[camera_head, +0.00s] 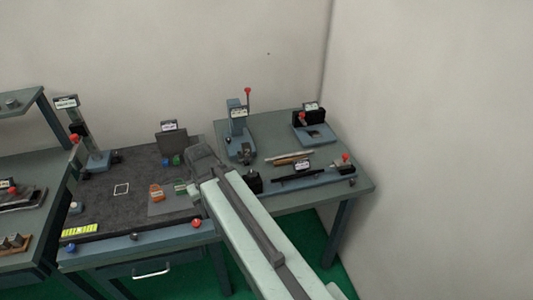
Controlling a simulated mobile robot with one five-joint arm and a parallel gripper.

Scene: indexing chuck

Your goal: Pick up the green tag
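Small green pieces lie on the dark work mat (108,195). One green piece (180,187) is on a grey plate (170,206), just right of an orange piece (156,192). Another small green piece (177,160) is farther back, at the foot of a dark upright panel. They are too small for me to tell which is the green tag. My gripper (194,189) is at the end of my pale arm, close to the right of the nearer green piece. Its fingers are too small and dark to tell whether they are open or touch anything.
A lever press (238,132) with a red knob and another blue fixture (316,130) stand on the right table. A rod-like fixture (312,181) lies along its front. A post with a red knob (95,157) stands at the mat's left. The mat's middle is mostly clear.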

